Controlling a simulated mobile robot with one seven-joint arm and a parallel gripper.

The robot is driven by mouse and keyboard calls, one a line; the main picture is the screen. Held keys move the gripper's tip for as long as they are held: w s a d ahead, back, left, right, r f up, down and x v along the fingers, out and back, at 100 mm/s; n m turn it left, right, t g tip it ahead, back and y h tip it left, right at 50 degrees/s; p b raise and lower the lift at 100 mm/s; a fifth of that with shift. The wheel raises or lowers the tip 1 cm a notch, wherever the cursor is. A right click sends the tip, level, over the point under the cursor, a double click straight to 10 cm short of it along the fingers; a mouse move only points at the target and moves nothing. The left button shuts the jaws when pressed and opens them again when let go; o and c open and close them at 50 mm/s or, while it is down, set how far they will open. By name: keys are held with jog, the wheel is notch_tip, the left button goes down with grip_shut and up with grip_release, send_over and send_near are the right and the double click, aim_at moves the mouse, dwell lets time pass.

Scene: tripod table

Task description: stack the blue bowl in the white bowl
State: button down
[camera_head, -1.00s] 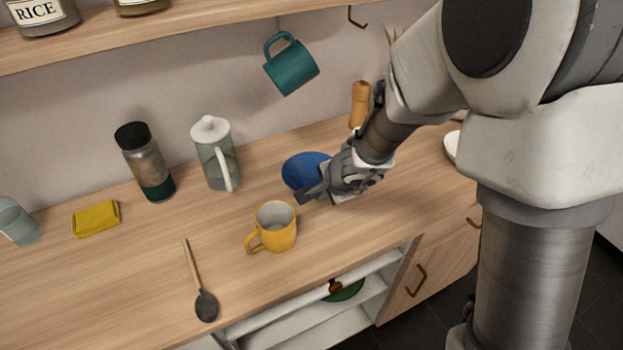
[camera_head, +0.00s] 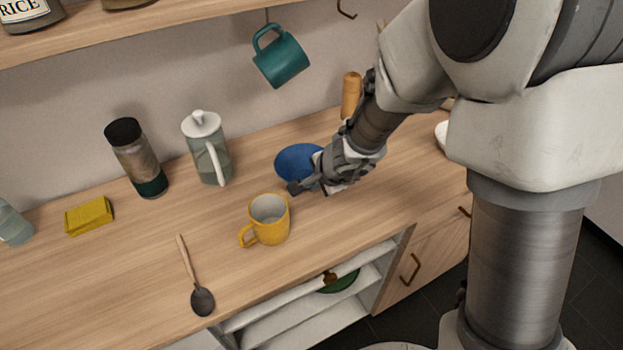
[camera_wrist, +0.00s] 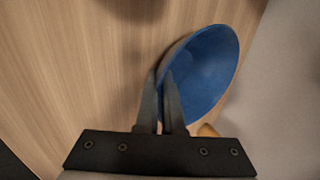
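The blue bowl (camera_head: 296,160) is on the wooden counter's back half, right of the glass jug. In the wrist view, the blue bowl (camera_wrist: 205,75) shows its hollow side, and its near-left wall passes between my fingers. My gripper (camera_head: 298,187) is at the bowl's front rim. In the wrist view my gripper (camera_wrist: 162,85) has its fingers close together, shut on the rim. I cannot tell whether the bowl is clear of the counter. The white bowl (camera_head: 441,134) is at the right, mostly hidden behind my arm.
A yellow mug (camera_head: 269,220) stands just in front of my gripper. The glass jug (camera_head: 207,150), dark-lidded jar (camera_head: 137,160), yellow sponge (camera_head: 89,216) and spoon (camera_head: 202,300) are to the left. A teal mug (camera_head: 280,58) hangs above. A wooden mill (camera_head: 351,95) stands behind my arm.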

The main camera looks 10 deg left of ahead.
jog(key=shift+r+p, duration=0.5)
jog(key=shift+r, duration=0.2)
notch_tip(320, 180, up, 3)
jog(key=p, duration=0.2)
jog(key=shift+r+p, duration=0.15)
jog(key=shift+p, duration=0.25)
jog(key=w+d+r+p, duration=0.1)
jog(key=d+r+p, duration=0.4)
jog(key=d, duration=0.7)
jog(key=d+f+n+g+y, duration=0.1)
jog(key=d+n, duration=0.2)
jog(key=s+d+f+n+g, duration=0.1)
jog(key=d+f+n+g, duration=0.1)
jog(key=d+n, duration=0.1)
jog(key=d+f+n+g+y, duration=0.1)
jog(key=d+f+n+g, duration=0.1)
jog(key=d+n, duration=0.1)
jog(key=shift+s+f+n+y+b, duration=0.2)
jog(key=shift+n+y+b, duration=0.15)
jog(key=shift+n, duration=0.25)
jog(key=shift+s+d+f, duration=0.1)
jog(key=shift+d, duration=0.1)
